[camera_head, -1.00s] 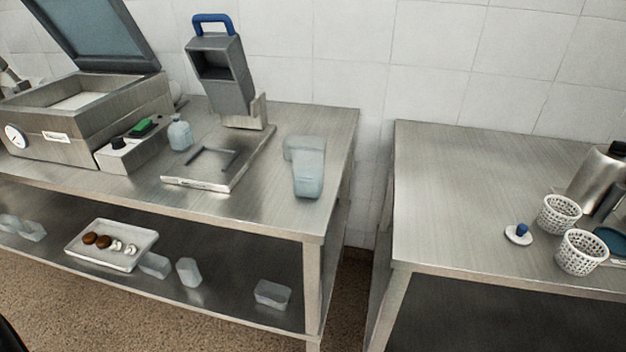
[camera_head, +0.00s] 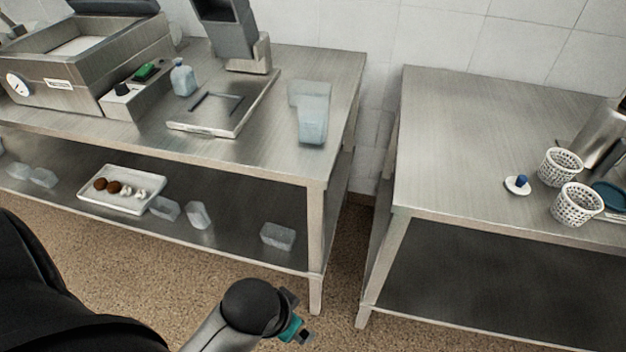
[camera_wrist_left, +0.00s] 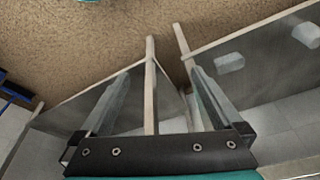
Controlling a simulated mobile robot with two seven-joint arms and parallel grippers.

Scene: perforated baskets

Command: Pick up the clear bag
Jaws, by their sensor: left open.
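A clear, pale bluish bag-like item (camera_head: 312,115) stands near the right end of the left steel table's top. Several smaller translucent pieces lie on the shelf below, including one at the right (camera_head: 278,235) and one nearer the middle (camera_head: 197,215); I cannot tell which are bags. My left gripper (camera_head: 297,327) is low in front of the left table, over the floor, well apart from these things. In the left wrist view the left gripper (camera_wrist_left: 160,78) is open and empty, with two translucent shelf pieces (camera_wrist_left: 230,62) beyond it at the upper right. My right gripper is not in view.
The left table (camera_head: 345,85) bears a chamber machine, a bottle (camera_head: 183,78) and a metal plate stand. A white tray (camera_head: 150,172) with brown and white items sits on its shelf. The right table (camera_head: 450,120) holds two perforated baskets (camera_head: 577,205). A narrow gap separates the tables.

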